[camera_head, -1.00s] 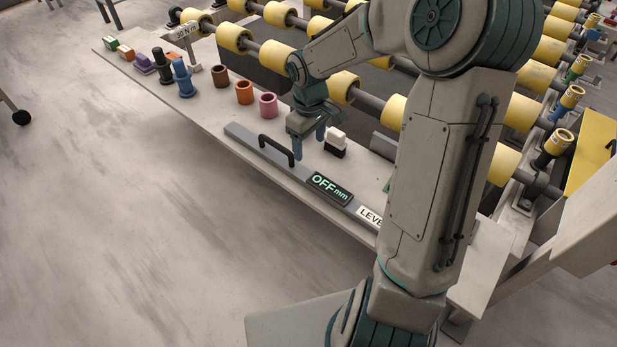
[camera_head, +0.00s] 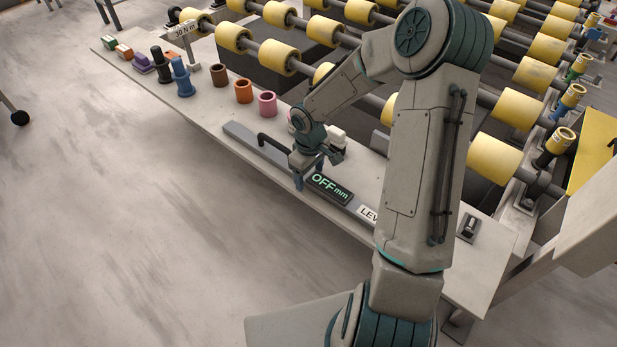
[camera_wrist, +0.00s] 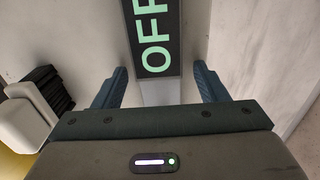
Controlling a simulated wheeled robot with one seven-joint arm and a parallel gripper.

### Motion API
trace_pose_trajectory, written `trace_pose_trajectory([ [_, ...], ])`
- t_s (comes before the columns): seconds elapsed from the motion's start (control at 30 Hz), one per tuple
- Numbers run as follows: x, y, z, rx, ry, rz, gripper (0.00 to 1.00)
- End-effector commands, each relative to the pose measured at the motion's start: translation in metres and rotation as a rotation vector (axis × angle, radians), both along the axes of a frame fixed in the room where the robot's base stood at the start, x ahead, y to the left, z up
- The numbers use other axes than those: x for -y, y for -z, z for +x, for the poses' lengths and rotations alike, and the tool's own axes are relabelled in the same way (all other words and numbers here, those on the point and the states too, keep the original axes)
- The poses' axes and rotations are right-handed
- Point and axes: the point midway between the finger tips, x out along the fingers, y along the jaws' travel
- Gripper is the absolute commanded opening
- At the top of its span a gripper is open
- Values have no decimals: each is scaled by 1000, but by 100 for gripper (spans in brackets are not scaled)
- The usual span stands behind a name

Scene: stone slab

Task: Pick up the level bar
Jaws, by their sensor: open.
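The level bar (camera_head: 240,134) is a long grey bar lying along the front edge of the stone slab. It has a black arched handle (camera_head: 268,139), a dark display (camera_head: 331,187) reading "OFF mm" in green and a white "LEVEL" label partly hidden by my arm. My gripper (camera_head: 316,172) is open over the bar, between the handle and the display, and hides part of the handle. In the wrist view the open fingers (camera_wrist: 160,82) stand on either side of the bar (camera_wrist: 158,93), just beside the display (camera_wrist: 154,38). I cannot tell their exact height.
A white and black block (camera_wrist: 35,108) stands left of the fingers in the wrist view. Pink (camera_head: 267,104), orange (camera_head: 243,91) and brown (camera_head: 218,76) cups and blue and black posts stand farther along the slab (camera_head: 222,107). Yellow rollers (camera_head: 278,58) lie behind.

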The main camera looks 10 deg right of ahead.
Motion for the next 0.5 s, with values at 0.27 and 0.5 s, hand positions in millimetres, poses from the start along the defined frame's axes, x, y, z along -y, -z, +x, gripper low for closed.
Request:
trace_pose_trajectory([
  [0.27,0,0,0,1,0,-1,50],
  [0.5,0,0,1,2,1,-1,0],
])
